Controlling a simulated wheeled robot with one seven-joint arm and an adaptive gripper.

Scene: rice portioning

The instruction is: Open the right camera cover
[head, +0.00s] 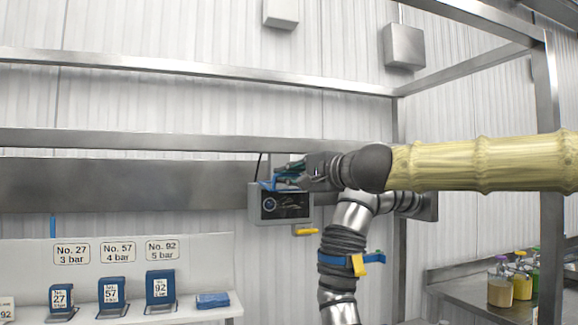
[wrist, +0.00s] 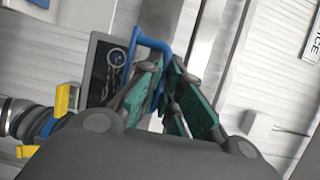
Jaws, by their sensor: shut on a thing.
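A grey camera box (head: 253,208) with a dark front panel and a round lens hangs below a wall rail, near the middle of the head view. It also shows at the upper left of the wrist view (wrist: 97,80). A thin blue bar or frame (wrist: 148,41), apparently part of the cover, stands out from the box's edge. My gripper (head: 280,178) is at the box's top edge, with its green-padded fingers closed around the blue part. In the wrist view my gripper (wrist: 164,74) hides the end of that blue part. Which side the cover hinges on cannot be told.
Metal rails (head: 200,142) cross in front of the wall above the box. A white shelf (head: 130,312) at lower left holds several blue numbered blocks. Bottles (head: 500,285) stand on a bench at lower right. A yellow tab (head: 306,232) sits below the box.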

